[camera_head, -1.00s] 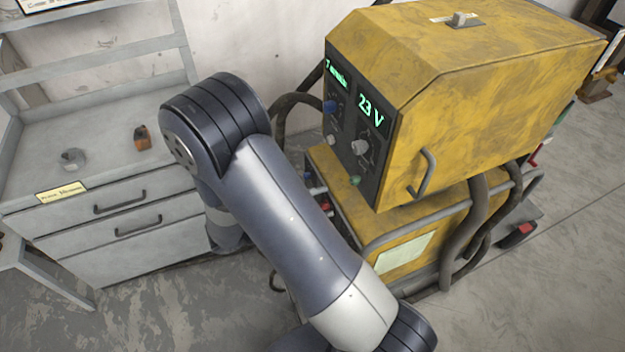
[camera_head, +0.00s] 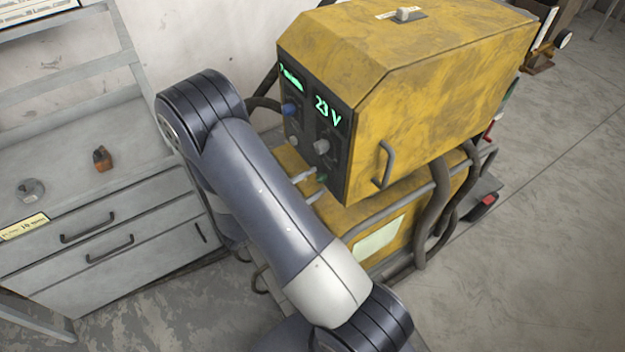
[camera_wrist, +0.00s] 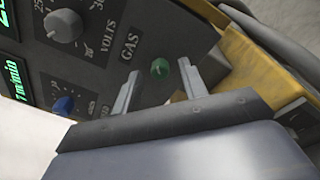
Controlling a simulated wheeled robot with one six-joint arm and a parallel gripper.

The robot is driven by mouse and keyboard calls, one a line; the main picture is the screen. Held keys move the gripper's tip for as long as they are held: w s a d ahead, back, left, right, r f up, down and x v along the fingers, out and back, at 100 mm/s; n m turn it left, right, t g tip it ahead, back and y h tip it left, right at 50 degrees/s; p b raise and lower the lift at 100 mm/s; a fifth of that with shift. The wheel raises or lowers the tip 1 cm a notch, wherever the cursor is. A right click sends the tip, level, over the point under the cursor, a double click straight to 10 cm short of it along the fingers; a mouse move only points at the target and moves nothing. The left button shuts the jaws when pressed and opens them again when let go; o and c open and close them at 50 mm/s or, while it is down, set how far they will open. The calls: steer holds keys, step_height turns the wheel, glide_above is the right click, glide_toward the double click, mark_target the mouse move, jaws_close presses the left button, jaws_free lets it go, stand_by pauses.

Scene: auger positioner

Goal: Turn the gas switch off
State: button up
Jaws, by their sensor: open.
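The gas switch is a small green knob (camera_wrist: 160,68) beside the "GAS" label on the dark panel of the yellow machine. In the head view the green knob (camera_head: 322,178) shows at the panel's lower edge. My gripper (camera_wrist: 158,70) is open, its two fingers pointing at the panel on either side of the green knob. I cannot tell whether a finger touches it. In the head view the finger ends (camera_head: 310,186) show just left of the knob; my arm hides the rest of the gripper.
The panel also carries a grey volts knob (camera_wrist: 63,25), a blue knob (camera_wrist: 64,105) and green displays. The yellow machine (camera_head: 430,80) has a side handle (camera_head: 384,165), thick hoses (camera_head: 440,200) and a top lever (camera_head: 408,14). A grey drawer cabinet (camera_head: 120,215) stands left.

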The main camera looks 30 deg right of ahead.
steer(key=shift+d, duration=0.3)
steer(key=shift+c, duration=0.2)
jaws_close()
